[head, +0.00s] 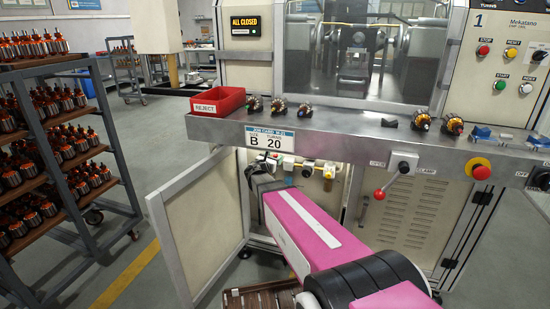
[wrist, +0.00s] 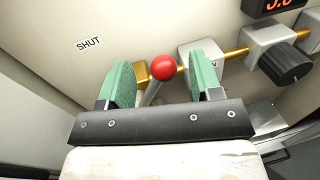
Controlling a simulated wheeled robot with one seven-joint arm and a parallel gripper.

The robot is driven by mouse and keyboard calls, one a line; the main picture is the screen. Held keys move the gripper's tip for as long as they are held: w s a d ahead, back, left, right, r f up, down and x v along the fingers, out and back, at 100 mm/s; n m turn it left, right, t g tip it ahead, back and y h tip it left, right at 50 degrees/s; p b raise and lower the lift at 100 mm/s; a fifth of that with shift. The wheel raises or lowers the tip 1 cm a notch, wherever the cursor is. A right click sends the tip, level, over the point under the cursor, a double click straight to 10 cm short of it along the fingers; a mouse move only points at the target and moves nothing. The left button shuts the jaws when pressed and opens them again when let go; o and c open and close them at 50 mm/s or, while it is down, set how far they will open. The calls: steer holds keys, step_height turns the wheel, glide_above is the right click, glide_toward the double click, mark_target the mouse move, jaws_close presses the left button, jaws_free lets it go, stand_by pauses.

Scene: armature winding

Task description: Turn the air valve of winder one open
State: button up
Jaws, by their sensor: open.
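The air valve's lever, a metal handle with a red ball knob (wrist: 163,67), stands between the green pads of my open gripper (wrist: 164,82) in the wrist view. Clear gaps show on both sides of the knob. The handle's lower part is hidden behind the gripper body. A brass valve body and pipe (wrist: 237,53) run behind. The word SHUT (wrist: 88,44) is on the panel to the left; a label by the right pad is mostly hidden. In the head view my arm reaches into the open cabinet below winder one (head: 500,22), and the gripper is largely hidden there.
Right of the valve are a grey regulator with a black knob (wrist: 286,62) and a red digital display (wrist: 272,5). The cabinet door (head: 200,225) hangs open at the left. A clamp lever (head: 392,183) juts out from the bench front at the right.

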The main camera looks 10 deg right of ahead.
steer(key=shift+w+d, duration=0.5)
jaws_close()
steer(key=shift+s+d+f, duration=0.1)
steer(key=shift+s+d+f+m+g+y, duration=0.3)
steer(key=shift+f+m, duration=0.35)
steer(key=shift+m, duration=0.5)
steer(key=shift+s+d+f+m+t+y, duration=0.15)
steer(key=shift+d+f+m, duration=0.4)
steer(key=shift+m, duration=0.55)
steer(key=shift+s+d+f+m+g+y, duration=0.1)
steer(key=shift+s+d+f+m+g, duration=0.15)
steer(key=shift+f+m, duration=0.7)
steer(key=shift+r+m, duration=0.2)
steer(key=shift+m, duration=0.1)
